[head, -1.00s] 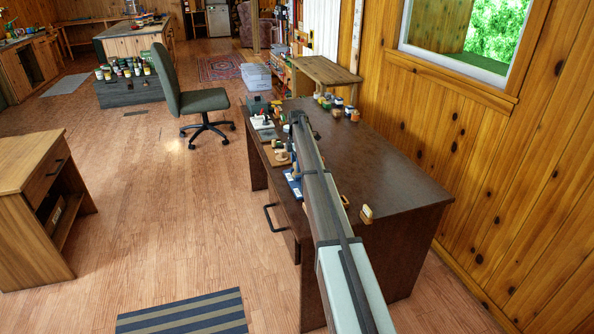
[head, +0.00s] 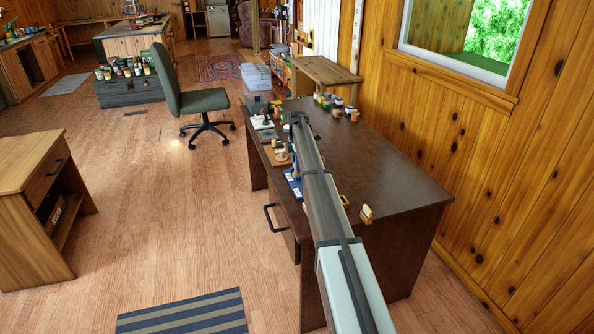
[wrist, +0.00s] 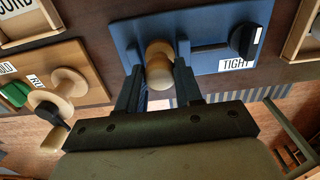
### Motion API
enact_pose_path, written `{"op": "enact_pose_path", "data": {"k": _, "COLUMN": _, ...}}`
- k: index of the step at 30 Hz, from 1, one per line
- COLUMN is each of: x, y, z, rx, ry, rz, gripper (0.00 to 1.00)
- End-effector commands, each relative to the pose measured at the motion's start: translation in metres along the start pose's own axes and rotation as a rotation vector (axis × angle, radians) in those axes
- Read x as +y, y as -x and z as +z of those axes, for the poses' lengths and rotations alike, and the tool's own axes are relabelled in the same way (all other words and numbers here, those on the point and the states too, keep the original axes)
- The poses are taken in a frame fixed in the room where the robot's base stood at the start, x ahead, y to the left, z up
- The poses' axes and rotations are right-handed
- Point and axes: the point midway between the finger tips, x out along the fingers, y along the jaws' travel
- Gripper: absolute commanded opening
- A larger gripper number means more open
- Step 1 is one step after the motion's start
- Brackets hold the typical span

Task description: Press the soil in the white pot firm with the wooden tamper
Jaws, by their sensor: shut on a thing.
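In the wrist view my gripper (wrist: 159,70) has its two dark fingers on either side of a round, light wooden piece (wrist: 158,49) and is shut on it. The piece looks like a turned wooden handle; I cannot tell for certain whether it is the tamper. It shows in front of a blue board (wrist: 212,24), and whether it touches the board is unclear. In the head view my arm hides the gripper and what it holds. I cannot make out the white pot or its soil in either view.
The blue board carries a black knob (wrist: 244,40) and a "TIGHT" label. A wooden board (wrist: 82,58) with wooden knobs and a green piece lies to its left. Small jars (head: 337,105) stand at the desk's far edge. The desk's right part (head: 390,170) is mostly clear.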

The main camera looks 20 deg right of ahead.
Motion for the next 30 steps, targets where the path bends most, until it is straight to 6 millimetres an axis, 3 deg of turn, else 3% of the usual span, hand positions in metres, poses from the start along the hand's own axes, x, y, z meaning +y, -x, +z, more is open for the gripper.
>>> {"op": "enact_pose_path", "data": {"k": 11, "x": 0.000, "y": 0.005, "z": 0.000, "rx": 0.000, "ry": 0.000, "rz": 0.000, "gripper": 0.00}}
{"op": "enact_pose_path", "data": {"k": 30, "x": 0.000, "y": 0.046, "z": 0.000, "rx": 0.000, "ry": 0.000, "rz": 0.000, "gripper": 0.00}}
